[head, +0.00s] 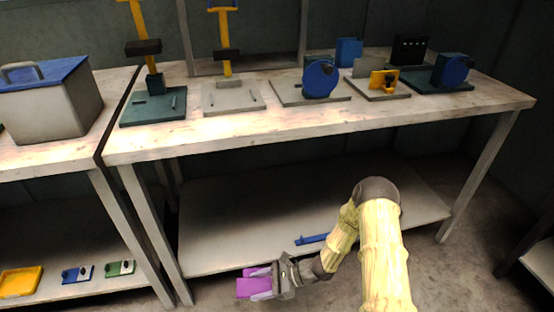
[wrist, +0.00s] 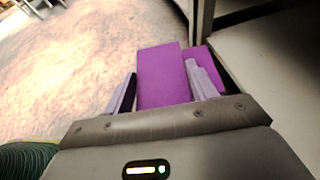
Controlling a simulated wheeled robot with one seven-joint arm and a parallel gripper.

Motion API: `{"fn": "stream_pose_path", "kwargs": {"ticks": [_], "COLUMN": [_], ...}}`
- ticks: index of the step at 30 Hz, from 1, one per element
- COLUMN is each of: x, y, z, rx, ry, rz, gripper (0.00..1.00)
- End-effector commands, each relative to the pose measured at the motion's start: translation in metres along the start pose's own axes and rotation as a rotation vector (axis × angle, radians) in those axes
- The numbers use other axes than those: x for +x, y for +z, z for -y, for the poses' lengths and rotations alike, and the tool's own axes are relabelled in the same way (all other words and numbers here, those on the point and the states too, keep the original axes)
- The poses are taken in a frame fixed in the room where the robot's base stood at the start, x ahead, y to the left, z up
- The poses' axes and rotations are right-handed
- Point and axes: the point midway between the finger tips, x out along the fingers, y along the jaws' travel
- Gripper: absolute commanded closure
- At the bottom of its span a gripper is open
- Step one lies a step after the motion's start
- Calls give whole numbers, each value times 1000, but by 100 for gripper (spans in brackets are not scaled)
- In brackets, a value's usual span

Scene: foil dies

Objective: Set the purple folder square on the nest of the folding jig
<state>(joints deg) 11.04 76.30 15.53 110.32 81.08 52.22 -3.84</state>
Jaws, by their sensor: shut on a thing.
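The purple folder (head: 252,288) is in my gripper (head: 264,283), low in front of the lower shelf's left part in the head view. In the wrist view, a flat purple panel of the folder (wrist: 162,75) stands between the two pale fingers of my gripper (wrist: 163,88). Another purple part shows beyond the right finger. Several jigs stand on the upper bench; I cannot tell which is the folding jig. Among them are a teal-based one with a yellow upright (head: 152,108), a grey-based one with a yellow upright (head: 232,97) and a yellow clamp on a plate (head: 383,80).
The workbench (head: 440,112) is above my gripper, with its lower shelf (head: 230,215) close by. A blue bar (head: 312,239) lies on that shelf. Two blue-disc devices (head: 320,80) (head: 455,70) stand on the bench. A grey box with a blue lid (head: 50,105) is on the left bench.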

Motion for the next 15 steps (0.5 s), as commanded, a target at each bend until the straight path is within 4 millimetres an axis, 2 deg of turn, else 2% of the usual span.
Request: {"fn": "stream_pose_path", "kwargs": {"ticks": [1, 15], "x": [-13, -100], "y": [19, 93], "z": [2, 17], "rx": [8, 76], "ry": [-18, -184], "rz": [1, 7], "gripper": [67, 67]}}
